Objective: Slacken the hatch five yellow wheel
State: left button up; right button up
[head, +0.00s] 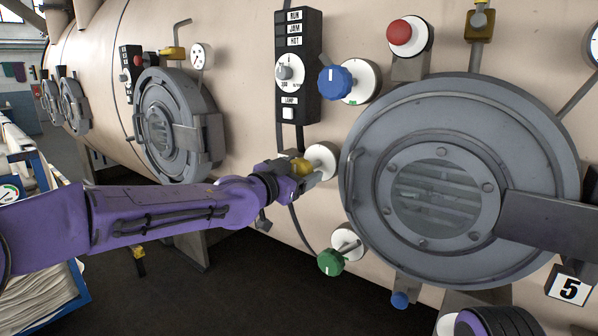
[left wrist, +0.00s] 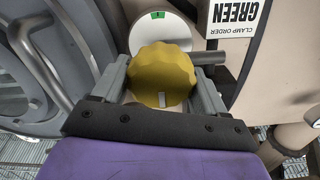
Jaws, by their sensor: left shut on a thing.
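The yellow wheel (head: 300,167) sits on a white round mount (head: 322,160) left of the hatch with the number 5 plate (head: 570,288). The left wrist view shows the wheel (left wrist: 160,72) as a scalloped yellow disc with a pale mark low on its face. My left gripper (head: 305,170) is shut on the wheel, with one grey finger on each side of it. The mount in the left wrist view (left wrist: 160,27) has a green mark near its top. The grip hides part of the wheel in the head view. My right gripper is not in view.
A blue knob (head: 336,80) is above the yellow wheel and a green knob (head: 331,262) is below it. A red button (head: 400,32) is above the closed hatch door (head: 365,205). A black control panel (head: 298,70) hangs at upper left. A "GREEN clamp order" sign (left wrist: 235,18) is close by.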

pick_arm(q)
jog(key=shift+f, duration=0.1)
jog(key=o, duration=1)
jog(key=shift+c, duration=0.2)
jog(key=shift+a, duration=0.1)
jog(key=b+v, duration=0.2)
jog(key=v, duration=0.8)
jog(key=shift+s+b, duration=0.2)
jog(key=shift+b, duration=0.2)
jog(key=shift+a, duration=0.1)
